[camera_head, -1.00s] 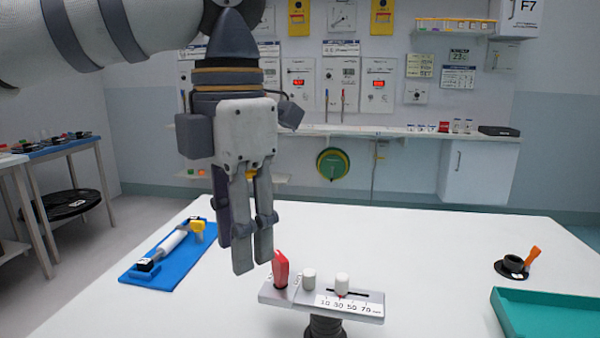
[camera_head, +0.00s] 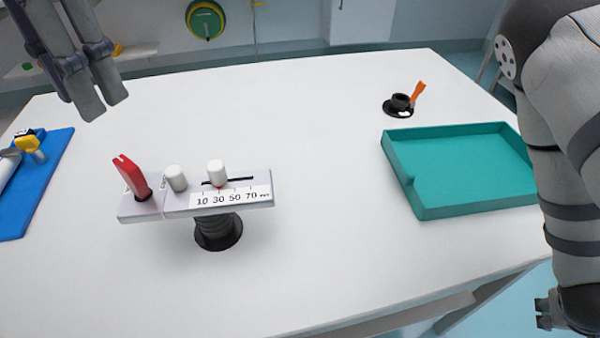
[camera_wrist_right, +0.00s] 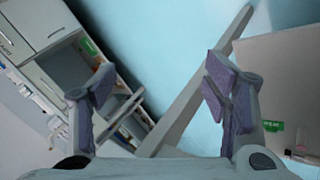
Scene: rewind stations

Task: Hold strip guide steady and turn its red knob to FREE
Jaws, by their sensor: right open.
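The strip guide (camera_head: 225,199) is a grey bar with a 10–70 scale and two white knobs, on a dark round post on the white table. Its red knob (camera_head: 131,177) stands at the bar's left end, its top leaning left; the lettering beside it is not readable. My left gripper (camera_head: 102,103) hangs at the upper left, above and apart from the knob; its fingertips are close together, and whether they are shut is unclear. My right gripper (camera_wrist_right: 160,95) is open and empty in the right wrist view, over floor. Only part of it shows at the head view's lower right.
A teal tray (camera_head: 455,208) lies right of the guide. A black round piece with an orange handle (camera_head: 417,93) stands behind the tray. A blue board (camera_head: 50,165) with a yellow-and-white tool lies at the left. The table around the guide is clear.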

